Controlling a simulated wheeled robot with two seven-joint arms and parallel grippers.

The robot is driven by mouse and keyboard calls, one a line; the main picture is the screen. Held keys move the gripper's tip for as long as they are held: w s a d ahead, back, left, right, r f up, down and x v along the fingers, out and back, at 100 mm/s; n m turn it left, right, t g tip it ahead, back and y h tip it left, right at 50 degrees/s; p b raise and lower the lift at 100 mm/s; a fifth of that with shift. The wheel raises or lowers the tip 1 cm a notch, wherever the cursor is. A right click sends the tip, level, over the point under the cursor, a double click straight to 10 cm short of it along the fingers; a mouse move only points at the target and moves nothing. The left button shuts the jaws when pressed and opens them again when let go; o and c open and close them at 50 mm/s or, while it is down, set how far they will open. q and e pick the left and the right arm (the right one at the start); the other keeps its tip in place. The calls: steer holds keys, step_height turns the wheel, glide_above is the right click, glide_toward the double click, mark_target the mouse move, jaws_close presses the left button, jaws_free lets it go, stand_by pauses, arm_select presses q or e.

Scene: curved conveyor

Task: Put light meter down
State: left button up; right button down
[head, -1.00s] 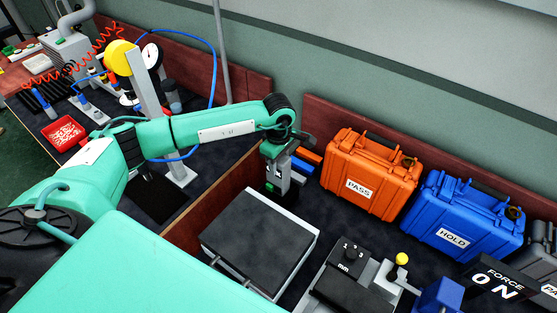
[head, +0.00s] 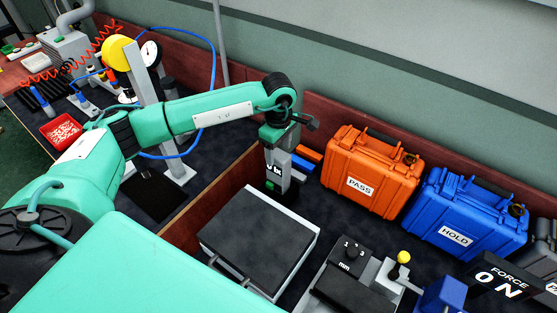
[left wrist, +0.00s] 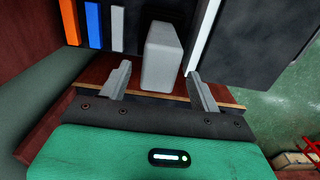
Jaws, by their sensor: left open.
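The light meter (head: 275,170) is a grey upright block with an "lx" display and a green patch. It stands behind the dark-topped plate (head: 262,240), near the wooden divider. In the left wrist view the grey top of the meter (left wrist: 163,55) shows between the two fingers with a gap on each side. My left gripper (left wrist: 160,88) is open. In the head view its fingers are mostly hidden by my wrist just above the meter. My right gripper is not in view.
Orange and blue bars (head: 306,158) lie just behind the meter. The orange PASS case (head: 370,172) and blue HOLD case (head: 470,215) stand to the right. A wooden divider (head: 215,210) runs on the left. A grey device with a yellow knob (head: 403,257) is in front.

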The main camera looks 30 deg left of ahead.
arm_select(q)
step_height(320, 180, up, 8)
steer(key=b, duration=0.1)
steer(key=shift+f+b, duration=0.15)
steer(key=shift+b, duration=0.25)
